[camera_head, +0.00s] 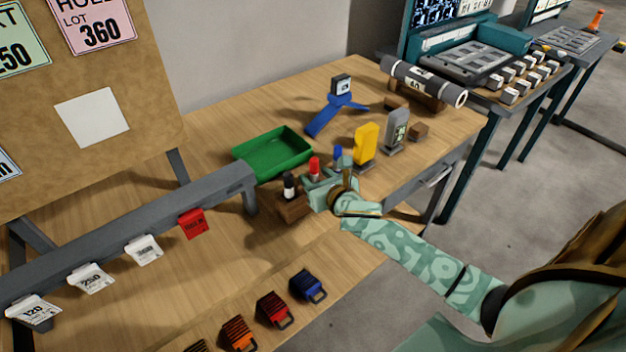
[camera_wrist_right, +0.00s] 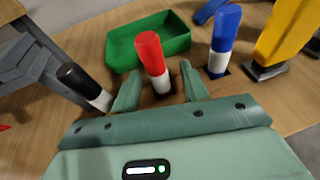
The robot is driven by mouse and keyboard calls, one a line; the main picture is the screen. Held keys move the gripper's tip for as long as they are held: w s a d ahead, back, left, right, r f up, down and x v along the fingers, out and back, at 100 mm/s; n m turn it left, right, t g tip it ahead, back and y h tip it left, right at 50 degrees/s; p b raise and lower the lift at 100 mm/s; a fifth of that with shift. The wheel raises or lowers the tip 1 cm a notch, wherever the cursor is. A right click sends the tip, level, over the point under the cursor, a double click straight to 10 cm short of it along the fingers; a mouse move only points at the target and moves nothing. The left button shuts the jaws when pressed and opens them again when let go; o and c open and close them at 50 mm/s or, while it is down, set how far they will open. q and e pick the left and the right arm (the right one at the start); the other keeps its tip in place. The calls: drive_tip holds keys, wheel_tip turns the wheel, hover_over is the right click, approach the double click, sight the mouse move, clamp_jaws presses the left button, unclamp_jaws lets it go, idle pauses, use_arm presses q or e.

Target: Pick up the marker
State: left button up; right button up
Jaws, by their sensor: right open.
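Three markers stand upright in a wooden block (camera_head: 291,210): a black-capped one (camera_head: 289,185), a red-capped one (camera_head: 314,167) and a blue-capped one (camera_head: 338,153). In the right wrist view, the red-capped marker (camera_wrist_right: 151,58) stands between the fingertips of my right gripper (camera_wrist_right: 158,76). The black-capped one (camera_wrist_right: 82,84) is left of the fingers and the blue-capped one (camera_wrist_right: 225,40) right of them. The right gripper (camera_head: 318,182) is open at the block, with gaps beside the red marker. It hides part of the block in the head view. My left gripper is not in view.
A green tray (camera_head: 272,152) lies behind the markers. A yellow device (camera_head: 365,145) and a grey device (camera_head: 396,130) stand to the right, a blue stand (camera_head: 335,108) behind. A grey rail (camera_head: 130,228) with tags runs at left.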

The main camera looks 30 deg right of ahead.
sight(314, 159)
drive_tip(key=shift+x, duration=0.8)
drive_tip(key=shift+s, duration=0.1)
clamp_jaws()
wheel_tip(314, 159, up, 10)
drive_tip(key=p, duration=0.4)
drive_tip(key=shift+p, duration=0.35)
drive_tip(key=shift+r, duration=0.1)
